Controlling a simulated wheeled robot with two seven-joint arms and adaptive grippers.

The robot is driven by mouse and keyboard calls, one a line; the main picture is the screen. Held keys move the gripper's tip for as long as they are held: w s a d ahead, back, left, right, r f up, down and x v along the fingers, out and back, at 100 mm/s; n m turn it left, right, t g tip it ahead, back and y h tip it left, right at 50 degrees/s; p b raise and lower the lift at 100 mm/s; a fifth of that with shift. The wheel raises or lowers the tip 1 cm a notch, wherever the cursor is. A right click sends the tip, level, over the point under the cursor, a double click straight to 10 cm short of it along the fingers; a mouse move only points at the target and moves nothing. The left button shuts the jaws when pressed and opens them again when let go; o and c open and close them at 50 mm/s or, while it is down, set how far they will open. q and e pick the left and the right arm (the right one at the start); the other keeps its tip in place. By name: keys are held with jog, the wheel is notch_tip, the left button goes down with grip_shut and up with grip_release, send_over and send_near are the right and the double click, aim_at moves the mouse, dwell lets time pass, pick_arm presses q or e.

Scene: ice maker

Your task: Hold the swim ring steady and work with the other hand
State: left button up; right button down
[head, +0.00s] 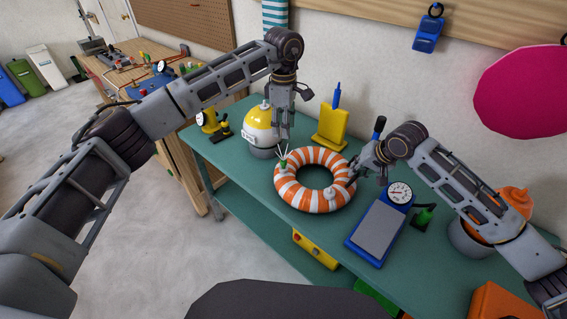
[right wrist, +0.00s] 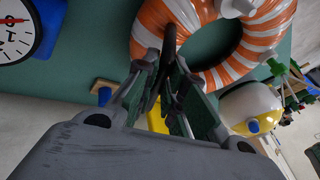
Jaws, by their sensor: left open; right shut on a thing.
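The swim ring (head: 297,198), striped orange and white, lies flat on the green table. It also fills the top of the right wrist view (right wrist: 205,74). My right gripper (head: 357,172) is at the ring's right side, shut on its rim; in the right wrist view its fingers (right wrist: 168,72) close at the ring's edge. A small green piece with pale prongs (head: 283,161) is at the ring's far left edge.
A blue scale with a dial (head: 379,226) lies right of the ring. A yellow block with a blue top (head: 331,124) stands behind it. An orange thing in a grey pot (head: 470,238) is at the right. The table (head: 240,178) is clear left of the ring.

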jog(key=c, duration=1.6)
grip_release()
jog(key=shift+o, duration=0.2)
jog(key=shift+r, duration=0.15)
jog(key=p+v, duration=0.7)
jog(key=p, duration=0.2)
jog(key=shift+s+d+r, duration=0.15)
jog(key=shift+s+r, duration=0.05)
jog(key=shift+r, duration=0.15)
